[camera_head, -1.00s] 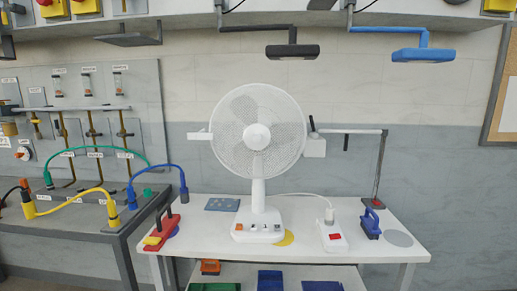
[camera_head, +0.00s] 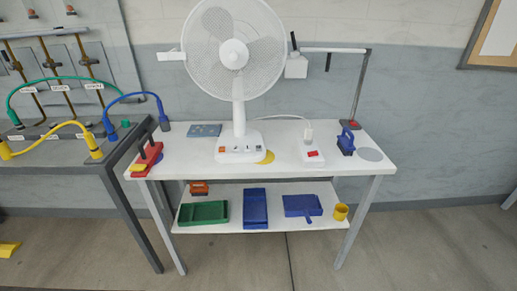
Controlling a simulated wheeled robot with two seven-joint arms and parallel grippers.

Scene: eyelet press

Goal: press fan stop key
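A white desk fan (camera_head: 236,52) stands upright on the white table (camera_head: 345,159), left of the table's middle. Its white base (camera_head: 238,156) faces me and carries a row of small keys (camera_head: 240,150) on its front. One key looks orange-red and others dark or white, but their labels are too small to read. Neither of my grippers shows in the head view.
A red tool (camera_head: 150,158) and a power strip (camera_head: 313,160) flank the fan base; a blue tool (camera_head: 346,142) stands farther right. A lower shelf (camera_head: 270,217) holds trays. A grey bench (camera_head: 50,152) is at left. Floor in front is clear.

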